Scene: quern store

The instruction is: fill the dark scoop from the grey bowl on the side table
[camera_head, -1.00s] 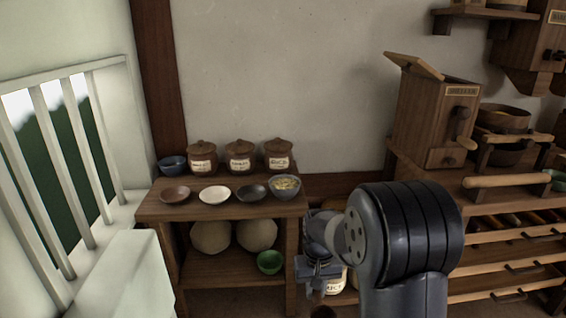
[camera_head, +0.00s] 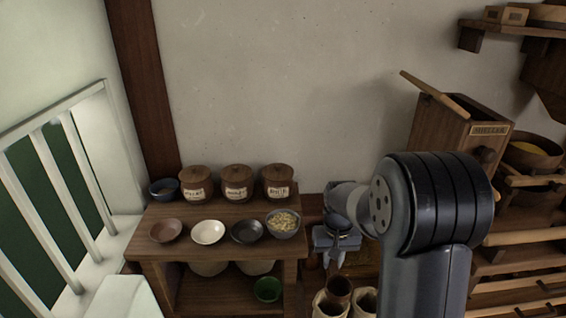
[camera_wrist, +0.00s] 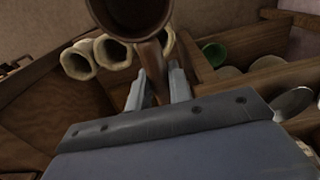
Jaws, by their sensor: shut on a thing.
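My gripper (camera_head: 336,262) is shut on the handle of the dark brown scoop (camera_head: 338,290), to the right of the side table (camera_head: 215,262). The scoop hangs below the jaws in the head view. In the wrist view the jaws (camera_wrist: 158,88) close around its handle, and the scoop's round cup (camera_wrist: 135,22) shows at the top, dark inside with no grain visible. The grey bowl (camera_head: 284,232) stands at the table's front right corner, holding pale yellowish grain. The gripper is apart from the bowl.
A brown dish (camera_head: 166,231), a white dish (camera_head: 208,232) and a dark dish (camera_head: 247,232) stand left of the bowl. Lidded jars (camera_head: 237,184) and a blue bowl (camera_head: 164,188) stand behind. A green bowl (camera_head: 267,290) is on the lower shelf. Open sacks (camera_head: 329,307) stand below the scoop.

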